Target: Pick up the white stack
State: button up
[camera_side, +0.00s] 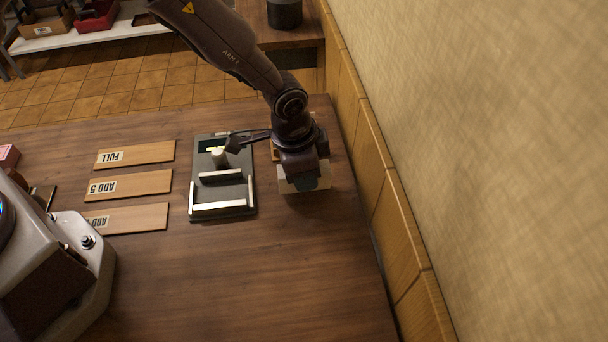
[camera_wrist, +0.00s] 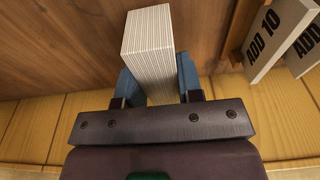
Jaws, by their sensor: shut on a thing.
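The white stack (camera_wrist: 150,50) is a block of many thin white layers. In the wrist view it stands out between the two blue fingers of my gripper (camera_wrist: 158,80), which are shut on it from both sides. In the side view the white stack (camera_side: 291,186) shows as a pale edge under my gripper (camera_side: 305,180), near the right side of the table. My wrist hides most of it there. I cannot tell whether the stack touches the table.
A grey-green press (camera_side: 252,180) with pale bars and a lever stands just left of my gripper. Wooden boards marked FULL (camera_side: 140,153) and ADD 5 (camera_side: 135,184) lie further left. A wood-panelled wall (camera_side: 385,190) runs close on the right. The front table is clear.

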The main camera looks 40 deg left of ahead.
jog(key=s+a+r, duration=0.7)
jog(key=s+r, duration=0.4)
jog(key=s, duration=0.1)
jog(key=w+a+f, duration=0.1)
jog(key=a+f, duration=0.3)
jog(key=f, duration=0.1)
jog(key=shift+w, duration=0.35)
jog(key=shift+f, duration=0.15)
jog(key=shift+f, duration=3.45)
jog(key=shift+w, duration=0.1)
